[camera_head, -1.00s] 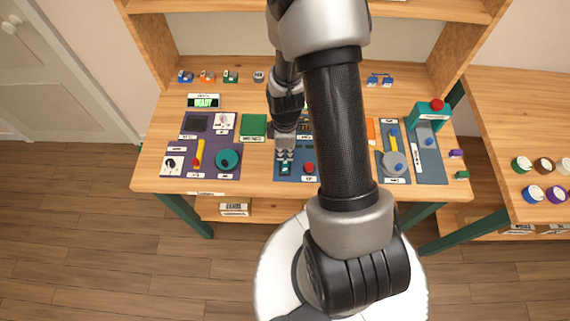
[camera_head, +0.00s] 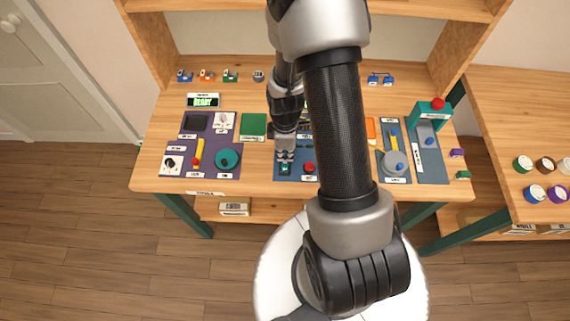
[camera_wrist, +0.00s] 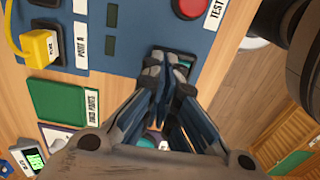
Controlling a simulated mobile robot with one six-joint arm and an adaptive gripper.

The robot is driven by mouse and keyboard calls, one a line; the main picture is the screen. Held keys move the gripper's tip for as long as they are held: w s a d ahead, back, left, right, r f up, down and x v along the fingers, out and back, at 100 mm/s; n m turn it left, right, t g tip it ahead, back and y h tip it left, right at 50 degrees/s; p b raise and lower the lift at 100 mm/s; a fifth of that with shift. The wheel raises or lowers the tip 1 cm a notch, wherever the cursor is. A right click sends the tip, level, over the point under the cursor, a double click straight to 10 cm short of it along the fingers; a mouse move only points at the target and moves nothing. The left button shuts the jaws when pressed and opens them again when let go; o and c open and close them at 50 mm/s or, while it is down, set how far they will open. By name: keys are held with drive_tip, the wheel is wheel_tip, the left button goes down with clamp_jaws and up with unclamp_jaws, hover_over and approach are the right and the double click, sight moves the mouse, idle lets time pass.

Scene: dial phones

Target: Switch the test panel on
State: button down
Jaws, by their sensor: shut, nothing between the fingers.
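The blue test panel (camera_head: 296,178) is in the middle of the bench, partly behind my arm. It also fills the upper part of the wrist view (camera_wrist: 130,65). A red button (camera_head: 309,168) sits on it and shows at the top of the wrist view (camera_wrist: 190,6), beside a label reading "TEST". A teal rocker switch (camera_head: 285,170) is left of the button in the head view. My gripper (camera_wrist: 165,65) is shut and empty, its fingertips over this switch (camera_wrist: 186,61) and hiding much of it. I cannot tell whether they touch it or which way it is set.
A purple panel (camera_head: 210,170) with a teal knob (camera_head: 228,159) is to the left. A green pad (camera_head: 253,126) lies between the panels. Another blue panel (camera_head: 431,165) with a red-topped teal box (camera_head: 434,112) stands right. A yellow plug (camera_wrist: 38,48) is in the wrist view.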

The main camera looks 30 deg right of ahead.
sight(285, 160)
drive_tip(key=shift+f+b, duration=0.65)
drive_tip(key=shift+f, duration=0.15)
idle(0.4)
drive_tip(key=shift+r+p, duration=2.7)
drive_tip(key=shift+r, duration=0.85)
drive_tip(key=s+a+r+m+t+b, duration=0.1)
drive_tip(key=a+r+m, duration=0.2)
drive_tip(key=r, duration=0.7)
drive_tip(key=s+a+r+m+t+b, duration=0.1)
drive_tip(key=a+r+m, duration=0.2)
drive_tip(key=r, duration=0.6)
drive_tip(key=s+a+r+m+t+b, duration=0.1)
drive_tip(key=s+a+r+m, duration=0.3)
drive_tip(key=s+r, duration=0.5)
drive_tip(key=shift+s+a+m+t+b, duration=0.35)
drive_tip(key=shift+s+m+t, duration=0.35)
drive_tip(key=shift+s, duration=0.55)
